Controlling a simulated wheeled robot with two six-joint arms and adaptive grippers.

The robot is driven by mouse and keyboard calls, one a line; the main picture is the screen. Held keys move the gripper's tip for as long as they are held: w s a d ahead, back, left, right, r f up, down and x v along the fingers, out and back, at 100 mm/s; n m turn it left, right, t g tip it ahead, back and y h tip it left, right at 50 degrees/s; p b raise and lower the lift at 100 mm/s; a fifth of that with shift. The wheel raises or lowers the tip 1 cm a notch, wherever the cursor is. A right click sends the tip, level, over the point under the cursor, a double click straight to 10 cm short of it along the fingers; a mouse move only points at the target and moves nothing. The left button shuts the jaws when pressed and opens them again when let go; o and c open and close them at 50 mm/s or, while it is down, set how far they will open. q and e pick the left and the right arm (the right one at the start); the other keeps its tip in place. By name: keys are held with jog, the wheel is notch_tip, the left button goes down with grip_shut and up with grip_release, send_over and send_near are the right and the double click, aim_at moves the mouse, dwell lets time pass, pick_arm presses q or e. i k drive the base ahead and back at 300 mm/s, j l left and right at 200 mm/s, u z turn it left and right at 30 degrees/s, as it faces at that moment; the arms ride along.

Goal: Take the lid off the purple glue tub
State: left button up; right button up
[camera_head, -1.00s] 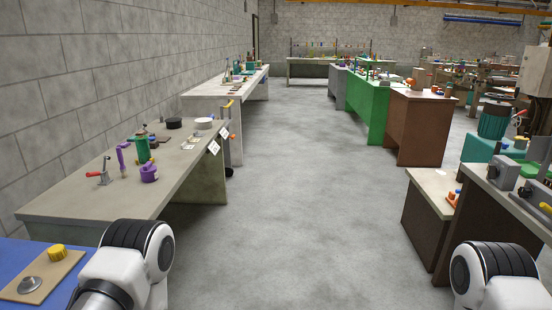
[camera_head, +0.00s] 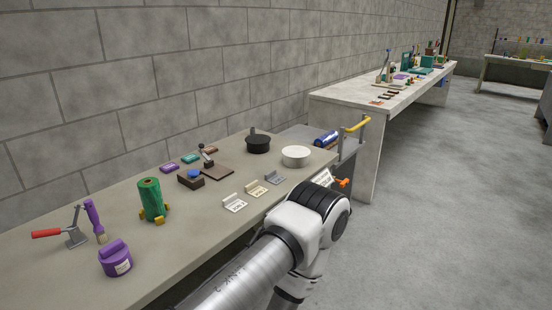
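The purple glue tub (camera_head: 117,263) stands upright on the near left part of the grey bench. It has a pale label on its side, and its purple lid (camera_head: 114,248) with a raised grip sits on top. One of my arms reaches up from the bottom middle, in front of the bench edge, well to the right of the tub. Neither gripper's fingers can be made out.
Small cards (camera_head: 256,189), a black round pot (camera_head: 258,144) and a white round dish (camera_head: 296,156) are farther along. The floor at right is clear.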

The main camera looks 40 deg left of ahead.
aim_at(113, 253)
jog(key=i+u, duration=0.2)
jog(key=u, duration=0.25)
jog(key=i+l+u, duration=0.1)
jog(key=u, duration=0.4)
jog(key=i+l+u, duration=0.2)
jog(key=u, duration=0.25)
jog(key=i+l+u, duration=0.15)
jog(key=u, duration=0.3)
jog(key=i+l+u, duration=0.1)
jog(key=l+u, duration=0.2)
jog(key=u, duration=0.15)
jog(key=l+u, duration=0.3)
jog(key=u, duration=0.2)
jog(key=i, duration=0.05)
